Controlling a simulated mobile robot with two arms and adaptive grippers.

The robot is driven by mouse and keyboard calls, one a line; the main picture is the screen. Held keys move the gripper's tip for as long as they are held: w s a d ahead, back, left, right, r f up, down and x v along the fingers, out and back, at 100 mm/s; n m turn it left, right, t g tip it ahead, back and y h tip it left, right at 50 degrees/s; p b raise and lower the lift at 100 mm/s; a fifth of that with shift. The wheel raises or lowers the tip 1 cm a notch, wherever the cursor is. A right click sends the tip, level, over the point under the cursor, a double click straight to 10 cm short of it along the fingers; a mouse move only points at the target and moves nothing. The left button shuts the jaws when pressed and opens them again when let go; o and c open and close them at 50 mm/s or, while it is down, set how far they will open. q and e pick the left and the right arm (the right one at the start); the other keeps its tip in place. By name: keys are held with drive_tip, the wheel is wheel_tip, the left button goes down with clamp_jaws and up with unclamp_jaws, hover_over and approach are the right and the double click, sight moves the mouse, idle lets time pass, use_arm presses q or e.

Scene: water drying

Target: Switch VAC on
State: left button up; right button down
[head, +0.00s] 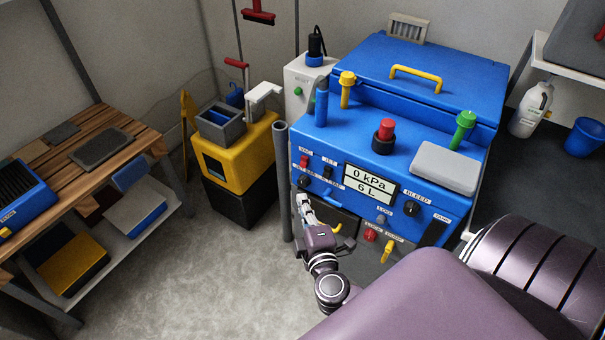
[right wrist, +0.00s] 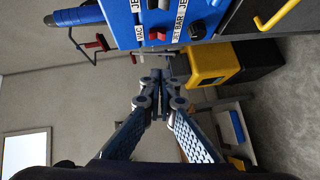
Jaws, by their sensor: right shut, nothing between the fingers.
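The VAC switch (head: 304,161) is a small red rocker at the upper left of the blue machine's front panel (head: 330,150). In the right wrist view the red VAC switch (right wrist: 157,33) shows beside its white label; I cannot tell which way it is set. My right gripper (head: 300,198) is shut and empty, just below the panel's left end and apart from the switch. In the right wrist view its fingertips (right wrist: 160,78) are together, with the switch beyond and above them. My left gripper is not in view.
A black JET switch (head: 328,172) sits right of VAC, with a black knob (head: 304,181) below. The display (head: 369,185) reads 0 kPa and 6 L. A grey pipe (head: 282,180) stands left of the machine, beside a yellow bucket unit (head: 238,150). Floor at left is clear.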

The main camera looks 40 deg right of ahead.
drive_tip(key=p, duration=0.2)
approach(304, 162)
drive_tip(key=w+a+f, duration=0.1)
drive_tip(key=w+a, duration=0.1)
drive_tip(key=w, duration=0.3)
drive_tip(key=d, duration=0.1)
drive_tip(key=w+d, duration=0.1)
drive_tip(key=d+f, duration=0.1)
drive_tip(key=shift+w+d+f, duration=0.1)
drive_tip(key=shift+w+d, duration=0.05)
drive_tip(key=shift+w, duration=0.15)
